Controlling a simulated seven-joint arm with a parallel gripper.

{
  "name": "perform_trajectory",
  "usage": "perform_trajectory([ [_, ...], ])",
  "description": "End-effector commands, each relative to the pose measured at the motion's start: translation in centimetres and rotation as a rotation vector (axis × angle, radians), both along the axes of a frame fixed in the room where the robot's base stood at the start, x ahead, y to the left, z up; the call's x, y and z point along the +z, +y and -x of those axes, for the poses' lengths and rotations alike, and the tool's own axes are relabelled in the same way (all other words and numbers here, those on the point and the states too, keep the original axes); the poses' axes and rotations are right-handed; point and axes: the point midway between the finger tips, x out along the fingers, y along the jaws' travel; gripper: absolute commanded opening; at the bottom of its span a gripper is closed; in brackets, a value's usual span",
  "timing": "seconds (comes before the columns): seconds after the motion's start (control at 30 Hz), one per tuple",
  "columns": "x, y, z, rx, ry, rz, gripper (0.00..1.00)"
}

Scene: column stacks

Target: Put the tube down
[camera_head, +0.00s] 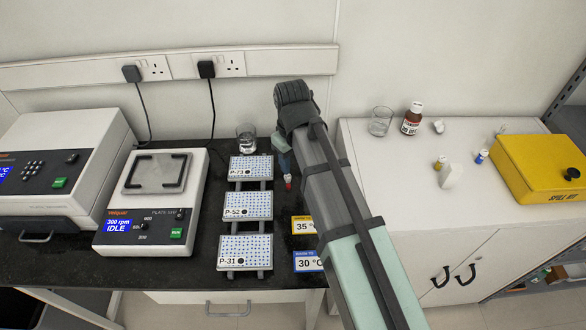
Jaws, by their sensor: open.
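My gripper (284,160) points down over the right part of the dark bench, just right of the plate stack area. It is open, though my own arm hides much of it. A small thing with a red and white end (288,182), which may be the tube, shows right below the fingers. It looks roughly upright. I cannot tell whether it touches the fingers or what it rests on.
Plates P-73 (250,168), P-52 (247,206) and P-31 (245,252) stand left of my gripper, with a glass beaker (246,138) behind. Temperature cards (304,225) lie in front. A plate shaker (152,205) is left. A white cabinet (400,170) holds bottles and a yellow box (540,165).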

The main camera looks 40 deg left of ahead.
Motion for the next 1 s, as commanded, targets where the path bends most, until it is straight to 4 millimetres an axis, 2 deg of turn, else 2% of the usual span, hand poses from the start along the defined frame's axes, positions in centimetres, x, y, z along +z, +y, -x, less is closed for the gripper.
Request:
perform_trajectory([
  [0.2,3.5,0.1,0.0,0.000,-0.001,-0.003,0.44],
  [0.4,5.5,0.1,0.0,0.000,-0.001,-0.002,0.44],
  [0.6,6.3,0.0,0.1,0.000,0.000,0.000,0.44],
  [1.0,6.4,0.0,0.1,0.000,0.000,0.000,0.44],
])
